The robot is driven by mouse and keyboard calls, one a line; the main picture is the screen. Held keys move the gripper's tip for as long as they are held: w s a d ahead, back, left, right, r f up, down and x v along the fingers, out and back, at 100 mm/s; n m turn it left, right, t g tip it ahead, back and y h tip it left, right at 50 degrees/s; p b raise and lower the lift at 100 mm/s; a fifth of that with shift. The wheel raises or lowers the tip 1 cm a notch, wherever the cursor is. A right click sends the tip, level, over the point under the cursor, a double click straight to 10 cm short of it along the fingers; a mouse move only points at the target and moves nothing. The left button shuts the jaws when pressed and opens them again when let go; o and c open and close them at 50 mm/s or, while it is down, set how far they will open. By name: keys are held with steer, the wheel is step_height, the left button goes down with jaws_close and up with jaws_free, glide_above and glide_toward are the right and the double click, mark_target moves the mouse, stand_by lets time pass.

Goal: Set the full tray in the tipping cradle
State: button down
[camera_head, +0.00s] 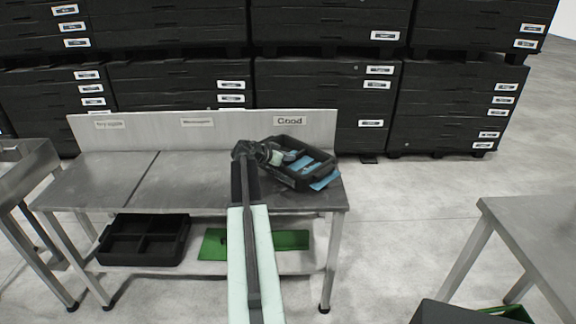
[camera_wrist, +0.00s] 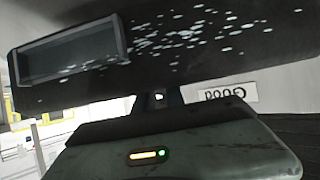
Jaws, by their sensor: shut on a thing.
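A black tray (camera_head: 312,178) holding blue and pale pieces is at the right end of the grey metal bench, under the "Good" sign. It sits at an angle; I cannot tell whether it rests on the bench top or is lifted. My gripper (camera_head: 268,153) is shut on its left side near the back corner. In the wrist view, a dark speckled surface (camera_wrist: 200,40) with a rectangular recess fills the top, probably the tray's wall; the fingertips are not clear there. I cannot make out a tipping cradle in either view.
The bench (camera_head: 190,178) has a clear top left of my arm and a low back board with signs. Its lower shelf holds a black divided tray (camera_head: 143,240) and a green one (camera_head: 291,240). Another table (camera_head: 535,235) stands right across open floor. Stacked black crates (camera_head: 455,105) line the back.

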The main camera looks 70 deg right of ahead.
mark_target(292, 164)
step_height(292, 164, down, 4)
steer(key=shift+a+r+b, duration=0.1)
steer(key=shift+r+b, duration=0.05)
steer(key=shift+b, duration=1.1)
steer(key=shift+r, duration=0.2)
steer(key=shift+f, duration=0.15)
steer(key=c, duration=1.4)
jaws_free()
